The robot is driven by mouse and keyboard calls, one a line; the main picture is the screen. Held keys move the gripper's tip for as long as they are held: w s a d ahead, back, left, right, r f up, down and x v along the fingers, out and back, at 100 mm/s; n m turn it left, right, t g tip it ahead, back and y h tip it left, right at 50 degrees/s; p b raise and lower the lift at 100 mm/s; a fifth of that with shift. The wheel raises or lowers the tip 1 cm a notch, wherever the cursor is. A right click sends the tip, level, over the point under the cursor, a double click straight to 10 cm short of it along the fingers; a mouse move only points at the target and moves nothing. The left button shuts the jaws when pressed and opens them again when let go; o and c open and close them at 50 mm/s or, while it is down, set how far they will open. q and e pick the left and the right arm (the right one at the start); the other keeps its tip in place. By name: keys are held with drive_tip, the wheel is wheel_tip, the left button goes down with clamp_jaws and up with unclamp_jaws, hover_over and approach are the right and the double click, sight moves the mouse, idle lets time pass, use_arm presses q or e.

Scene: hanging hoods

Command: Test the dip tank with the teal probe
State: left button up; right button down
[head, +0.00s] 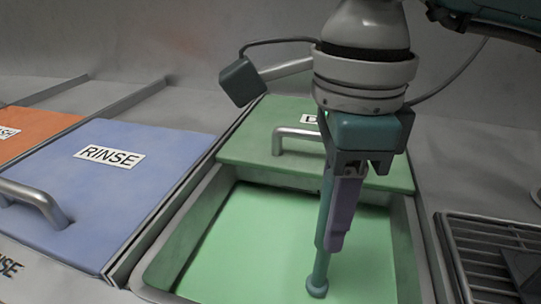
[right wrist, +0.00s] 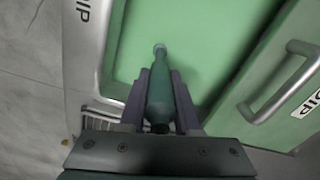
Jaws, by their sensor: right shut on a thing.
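The teal probe (head: 319,262) is held by my right gripper (head: 335,240) and points down, nearly upright. It also shows in the right wrist view (right wrist: 160,95), between the purple fingers of the right gripper (right wrist: 160,76). The dip tank (head: 188,218) is open at the front and holds green liquid (head: 245,245). The probe's rounded tip is over the liquid; I cannot tell whether it touches the surface. The tank's green lid (head: 250,132) lies over the back part, its label partly hidden behind my gripper. My left gripper is not in view.
A blue lid marked RINSE (head: 150,195) covers the tank to the left, with a metal handle (head: 38,200). An orange lid (head: 35,135) lies farther left. A slatted dark rack (head: 480,250) stands right of the dip tank. The dip lid's handle (head: 298,135) sticks up behind the probe.

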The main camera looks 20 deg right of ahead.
drive_tip(key=shift+f+b, duration=1.9)
drive_tip(key=shift+f, duration=0.4)
idle(0.6)
drive_tip(key=shift+r, duration=0.15)
wheel_tip(320, 180, up, 15)
drive_tip(key=p, duration=1)
drive_tip(key=shift+p, duration=0.35)
